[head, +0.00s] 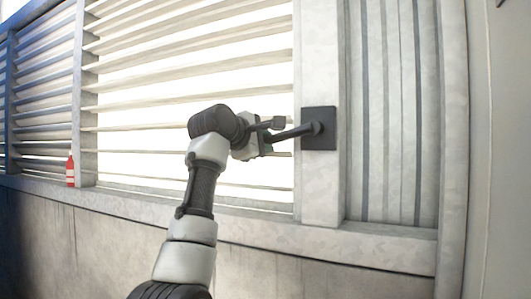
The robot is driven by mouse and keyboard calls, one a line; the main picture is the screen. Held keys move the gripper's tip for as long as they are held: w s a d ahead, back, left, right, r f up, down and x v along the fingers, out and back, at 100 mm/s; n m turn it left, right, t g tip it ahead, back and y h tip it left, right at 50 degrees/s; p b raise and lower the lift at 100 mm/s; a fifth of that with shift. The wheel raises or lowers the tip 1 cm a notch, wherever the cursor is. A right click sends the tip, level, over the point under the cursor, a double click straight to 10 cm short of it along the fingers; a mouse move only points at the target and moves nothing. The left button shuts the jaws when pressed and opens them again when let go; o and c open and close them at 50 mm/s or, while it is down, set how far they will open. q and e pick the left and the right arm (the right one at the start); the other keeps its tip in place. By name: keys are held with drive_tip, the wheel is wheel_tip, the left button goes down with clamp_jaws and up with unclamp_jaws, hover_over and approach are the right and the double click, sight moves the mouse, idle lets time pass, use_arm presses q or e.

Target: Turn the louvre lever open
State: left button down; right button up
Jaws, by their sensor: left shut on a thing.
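The louvre lever (292,133) is a dark bar that sticks out to the left from a square black plate (319,140) on the pale post. The lever lies close to level, with its left end slightly lower. My left gripper (270,136) is shut on the lever near its left end. The gripper hides part of that end. The louvre slats (190,60) behind are tilted, with bright gaps between them. My right gripper is not in view.
The pale sill (330,238) runs below the slats. Ribbed panelling (395,110) fills the wall right of the post.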

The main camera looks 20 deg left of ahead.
use_arm(q)
drive_tip(key=shift+r, duration=0.2)
drive_tip(key=c, duration=1.2)
unclamp_jaws()
drive_tip(key=shift+c, duration=0.2)
drive_tip(key=shift+o, duration=1.4)
drive_tip(key=shift+f, duration=0.1)
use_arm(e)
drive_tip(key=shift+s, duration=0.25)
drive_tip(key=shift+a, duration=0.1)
use_arm(q)
drive_tip(key=shift+s+a+b, duration=0.2)
drive_tip(key=shift+s+b, duration=0.25)
drive_tip(key=b+v, duration=0.4)
drive_tip(key=v, duration=0.5)
drive_tip(key=shift+s+b, duration=0.35)
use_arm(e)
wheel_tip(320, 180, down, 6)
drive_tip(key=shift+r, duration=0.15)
use_arm(q)
drive_tip(key=shift+a, duration=0.1)
